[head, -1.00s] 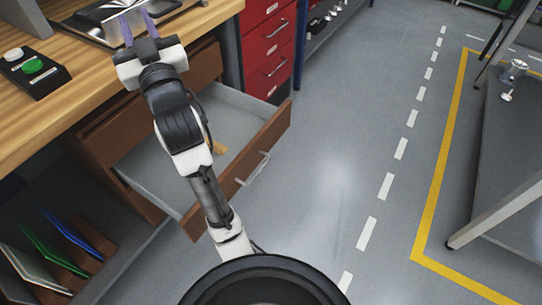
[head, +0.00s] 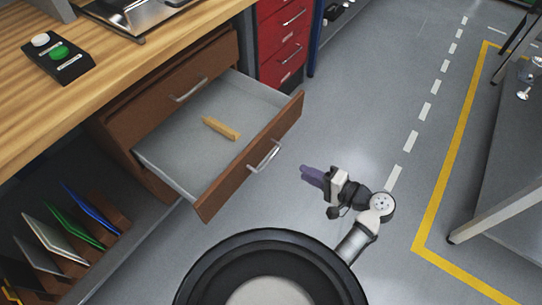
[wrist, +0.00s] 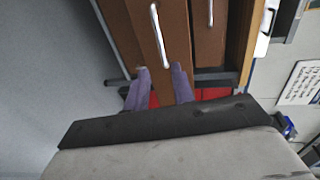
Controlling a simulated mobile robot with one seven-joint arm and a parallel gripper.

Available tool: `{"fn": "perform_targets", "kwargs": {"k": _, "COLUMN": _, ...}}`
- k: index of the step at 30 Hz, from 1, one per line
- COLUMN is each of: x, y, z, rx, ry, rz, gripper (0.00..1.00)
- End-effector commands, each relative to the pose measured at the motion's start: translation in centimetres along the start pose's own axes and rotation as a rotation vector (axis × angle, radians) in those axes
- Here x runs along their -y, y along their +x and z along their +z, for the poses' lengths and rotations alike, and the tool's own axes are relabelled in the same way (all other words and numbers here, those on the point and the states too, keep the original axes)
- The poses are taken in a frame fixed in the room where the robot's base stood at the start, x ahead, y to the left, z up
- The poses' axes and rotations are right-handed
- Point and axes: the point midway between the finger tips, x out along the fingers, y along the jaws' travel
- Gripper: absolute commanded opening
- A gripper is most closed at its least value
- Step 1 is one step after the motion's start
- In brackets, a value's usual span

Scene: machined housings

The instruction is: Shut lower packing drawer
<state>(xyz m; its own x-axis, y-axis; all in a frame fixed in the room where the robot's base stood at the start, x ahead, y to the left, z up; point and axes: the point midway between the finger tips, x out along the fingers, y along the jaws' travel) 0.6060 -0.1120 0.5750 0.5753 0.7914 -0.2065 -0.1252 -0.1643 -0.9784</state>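The lower packing drawer is pulled out from the bench, with its brown front (head: 232,172) and silver bar handle (head: 264,157) facing the aisle. A tan wooden piece (head: 220,129) lies on its grey floor. My gripper (head: 308,175) is in front of the drawer, to the right of the handle and apart from it, with purple fingers pointing toward the front. In the wrist view, the fingers (wrist: 161,70) are apart with nothing between them, and the drawer front (wrist: 178,55) with its handle (wrist: 157,30) lies beyond the fingertips.
The upper drawer (head: 165,98) is shut. A red cabinet (head: 281,48) stands behind the open drawer. A rack of coloured panels (head: 75,230) is at lower left. The floor (head: 350,110) right of the drawer is clear up to a grey table (head: 505,190).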

Motion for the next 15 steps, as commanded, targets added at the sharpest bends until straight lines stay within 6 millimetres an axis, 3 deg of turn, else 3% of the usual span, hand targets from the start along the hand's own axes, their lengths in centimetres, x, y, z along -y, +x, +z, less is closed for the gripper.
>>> {"fn": "perform_targets", "kwargs": {"k": 5, "x": 0.1, "y": 2.2, "z": 0.1, "rx": 0.006, "ry": 0.000, "rz": -0.002, "gripper": 0.25}}
{"fn": "perform_targets", "kwargs": {"k": 15, "x": 0.1, "y": 9.5, "z": 0.1, "rx": 0.005, "ry": -0.001, "rz": -0.002, "gripper": 0.25}}
